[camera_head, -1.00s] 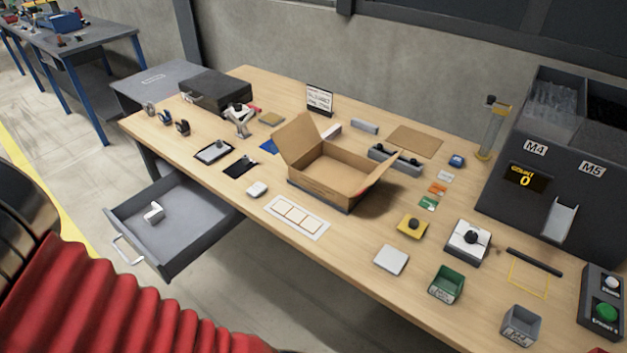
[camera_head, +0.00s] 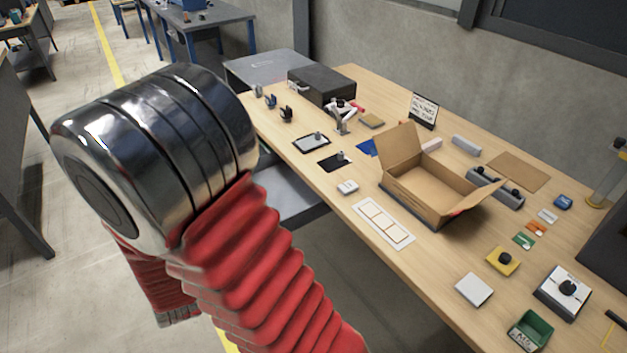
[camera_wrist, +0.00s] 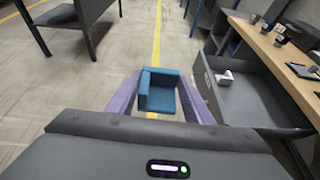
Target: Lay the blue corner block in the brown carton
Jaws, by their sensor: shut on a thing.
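My gripper (camera_wrist: 158,98) is shut on the blue corner block (camera_wrist: 160,95), a teal-blue L-shaped piece held between two purple fingers in the wrist view. The block is held over the floor, to the left of the open drawer. The brown carton (camera_head: 428,192) stands on the wooden table in the head view, with flaps raised at its left and right ends. Its visible inside looks empty. My gripper and the block are not in the head view, where my arm fills the left side.
The open grey drawer (camera_wrist: 236,95) juts from the table and holds a small white piece (camera_wrist: 224,78). A white card strip (camera_head: 384,223) lies in front of the carton, and a grey block with black knobs (camera_head: 497,188) behind it. Dark workbenches stand farther off.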

